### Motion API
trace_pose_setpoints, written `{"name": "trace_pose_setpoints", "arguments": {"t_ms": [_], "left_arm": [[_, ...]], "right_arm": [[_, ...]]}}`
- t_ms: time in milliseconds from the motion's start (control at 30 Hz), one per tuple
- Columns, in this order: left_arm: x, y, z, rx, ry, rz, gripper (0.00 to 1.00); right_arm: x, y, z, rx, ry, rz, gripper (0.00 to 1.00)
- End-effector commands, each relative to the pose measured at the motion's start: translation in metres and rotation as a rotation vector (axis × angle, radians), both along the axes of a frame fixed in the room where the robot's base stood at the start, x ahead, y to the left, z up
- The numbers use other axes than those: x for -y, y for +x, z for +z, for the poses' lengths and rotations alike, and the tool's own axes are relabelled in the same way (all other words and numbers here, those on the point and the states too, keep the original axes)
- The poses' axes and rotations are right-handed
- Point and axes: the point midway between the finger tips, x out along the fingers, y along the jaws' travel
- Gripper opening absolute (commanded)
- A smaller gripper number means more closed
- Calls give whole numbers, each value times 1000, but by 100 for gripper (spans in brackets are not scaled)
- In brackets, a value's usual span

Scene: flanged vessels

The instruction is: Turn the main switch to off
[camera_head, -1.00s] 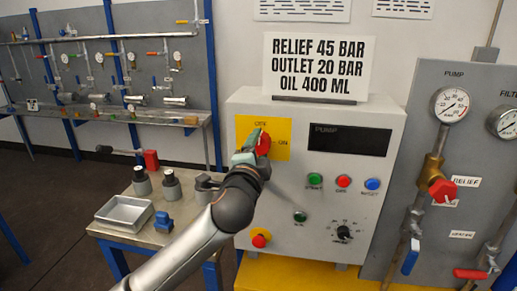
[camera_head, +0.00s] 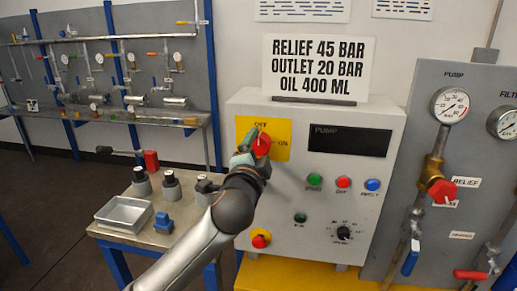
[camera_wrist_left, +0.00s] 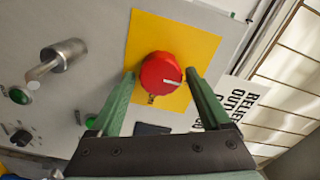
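The main switch is a red round knob (camera_head: 262,145) on a yellow plate (camera_head: 283,126), with OFF lettered above and ON to its right. In the left wrist view the knob (camera_wrist_left: 158,70) carries a white mark that points right, roughly toward the side of the sign, which is the OFF side. My left gripper (camera_head: 249,146) is at the knob's left and front in the head view. In the wrist view its green fingers (camera_wrist_left: 160,76) stand apart on either side of the knob, with small gaps. My right gripper is out of view.
The grey cabinet (camera_head: 231,190) also has a dark display (camera_head: 349,141), several push buttons, a black dial (camera_head: 344,233) and a red stop button (camera_head: 260,240). A small table (camera_head: 125,235) with a tray stands left. Pipes with valves and gauges are at right.

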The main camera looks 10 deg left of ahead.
Motion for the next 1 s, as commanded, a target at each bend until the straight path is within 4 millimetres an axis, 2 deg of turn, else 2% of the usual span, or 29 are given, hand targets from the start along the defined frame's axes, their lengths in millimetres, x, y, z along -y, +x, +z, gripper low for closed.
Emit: {"name": "trace_pose_setpoints", "arguments": {"t_ms": [33,100,467,633,1000], "left_arm": [[0,0,0,1,1,0,88],[0,0,0,1,1,0,94],[0,-6,0,3,2,0,94],[0,-29,-1,3,1,-1,94],[1,-99,-1,2,0,-2,94]], "right_arm": [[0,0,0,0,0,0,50],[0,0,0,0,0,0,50],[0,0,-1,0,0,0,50],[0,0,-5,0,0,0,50],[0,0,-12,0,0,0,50]]}}
